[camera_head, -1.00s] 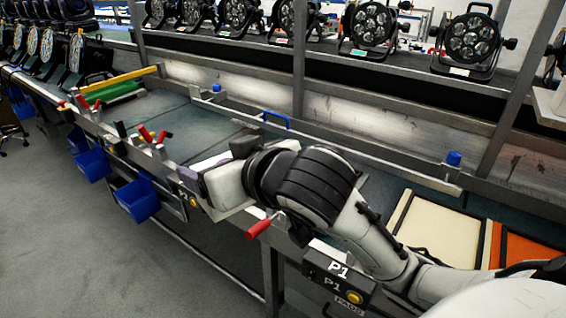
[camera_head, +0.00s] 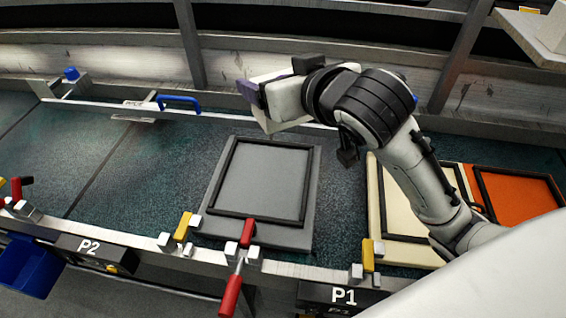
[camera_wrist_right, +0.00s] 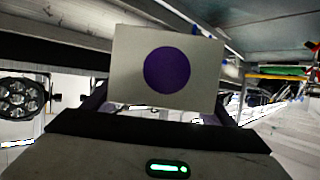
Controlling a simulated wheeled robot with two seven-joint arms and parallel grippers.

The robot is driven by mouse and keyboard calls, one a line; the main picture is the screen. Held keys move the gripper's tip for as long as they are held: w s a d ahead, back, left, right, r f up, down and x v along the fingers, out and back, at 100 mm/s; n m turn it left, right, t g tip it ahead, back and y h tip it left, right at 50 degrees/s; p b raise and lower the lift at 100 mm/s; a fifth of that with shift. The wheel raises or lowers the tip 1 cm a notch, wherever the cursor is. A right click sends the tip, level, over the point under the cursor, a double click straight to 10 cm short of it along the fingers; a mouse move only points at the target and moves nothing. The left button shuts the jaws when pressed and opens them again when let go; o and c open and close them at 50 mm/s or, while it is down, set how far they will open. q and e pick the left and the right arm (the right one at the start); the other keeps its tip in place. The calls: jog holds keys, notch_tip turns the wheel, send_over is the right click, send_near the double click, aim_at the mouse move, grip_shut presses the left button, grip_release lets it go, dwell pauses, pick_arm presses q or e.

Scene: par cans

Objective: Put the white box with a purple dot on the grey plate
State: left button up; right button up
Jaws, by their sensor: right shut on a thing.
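The white box with a purple dot (camera_wrist_right: 140,62) is between the fingers of my right gripper (camera_wrist_right: 155,105) in the right wrist view, its dotted face toward the camera. In the head view my right gripper (camera_head: 250,93) is shut on the box and holds it up behind the far edge of the grey plate. Most of the box is hidden there by the hand. The grey plate (camera_head: 228,225), with a dark square frame on it, lies on the bench below and is empty. My left gripper is not in view.
A cream plate (camera_head: 376,205) and an orange plate (camera_head: 520,207) lie to the right, partly behind my right arm. Red and yellow clamps (camera_head: 248,232) line the front rail. A rail with a blue handle (camera_head: 180,101) runs behind. The bench left of the grey plate is clear.

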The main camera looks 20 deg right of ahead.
jog(key=w+a+f+n+y+p, duration=0.1)
jog(key=w+a+f+p, duration=0.1)
jog(key=w+f, duration=0.35)
jog(key=y, duration=0.1)
send_over(257, 169)
jog(key=shift+n, duration=0.4)
notch_tip(257, 169, down, 12)
jog(key=shift+f+b, duration=0.2)
jog(key=shift+b, duration=0.1)
jog(key=shift+f, duration=2.15)
jog(key=shift+f+b, duration=0.1)
jog(key=shift+b, duration=0.25)
jog(key=o, duration=1.3)
jog(key=shift+f, duration=0.1)
